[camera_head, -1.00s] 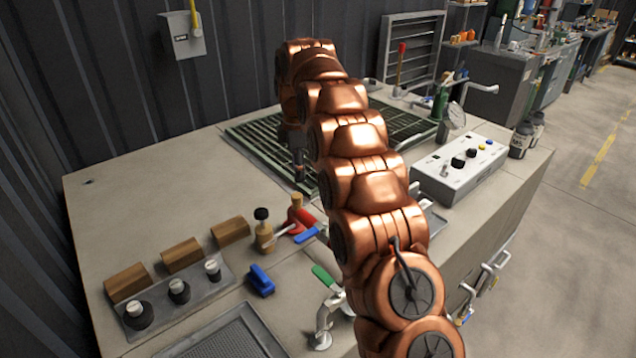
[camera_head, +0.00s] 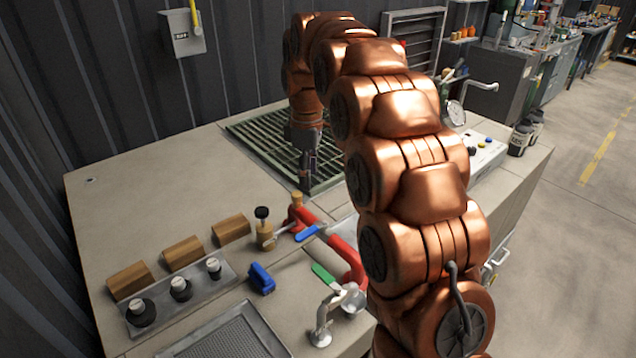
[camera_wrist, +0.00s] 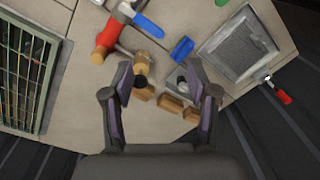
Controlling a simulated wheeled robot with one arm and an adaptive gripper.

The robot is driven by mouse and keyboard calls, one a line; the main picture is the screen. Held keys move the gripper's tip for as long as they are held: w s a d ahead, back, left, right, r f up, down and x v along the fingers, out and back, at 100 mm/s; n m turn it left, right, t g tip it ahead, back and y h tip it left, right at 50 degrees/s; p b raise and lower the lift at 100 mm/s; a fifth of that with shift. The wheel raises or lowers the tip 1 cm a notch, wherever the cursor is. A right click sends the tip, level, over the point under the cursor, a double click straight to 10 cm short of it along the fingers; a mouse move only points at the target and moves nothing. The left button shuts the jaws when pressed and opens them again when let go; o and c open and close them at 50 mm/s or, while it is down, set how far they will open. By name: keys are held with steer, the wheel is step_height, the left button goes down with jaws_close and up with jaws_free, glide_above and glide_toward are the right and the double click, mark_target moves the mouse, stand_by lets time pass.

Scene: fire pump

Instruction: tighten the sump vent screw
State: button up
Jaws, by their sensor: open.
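No label marks the sump vent screw; a brass fitting with a black knob on top (camera_head: 263,232) stands upright on the bench, but I cannot tell if that is it. In the wrist view the brass fitting (camera_wrist: 141,62) lies ahead of the jaws, near the left fingertip.
A red pipe (camera_head: 338,246) with a blue lever (camera_head: 308,233) runs beside the fitting. Wooden blocks (camera_head: 183,251) and a plate with black knobs (camera_head: 180,290) lie left. A blue piece (camera_head: 261,279) and green handle (camera_head: 324,274) are in front.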

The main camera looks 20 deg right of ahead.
steer(key=s+r+m, duration=0.2)
steer(key=s, duration=0.5)
steer(key=shift+s+p, duration=0.15)
steer(key=shift+p, duration=0.2)
steer(key=shift+f, duration=0.1)
steer(key=s+f+m, duration=0.2)
steer(key=s+m, duration=0.1)
steer(key=s, duration=0.7)
steer(key=s+f+m, duration=0.2)
steer(key=s+m, duration=0.2)
steer(key=s, duration=0.7)
steer(key=s+f+m+g, duration=0.1)
steer(key=s+f+m, duration=0.2)
steer(key=s, duration=0.8)
steer(key=shift+s+d, duration=0.15)
steer(key=shift+d, duration=0.2)
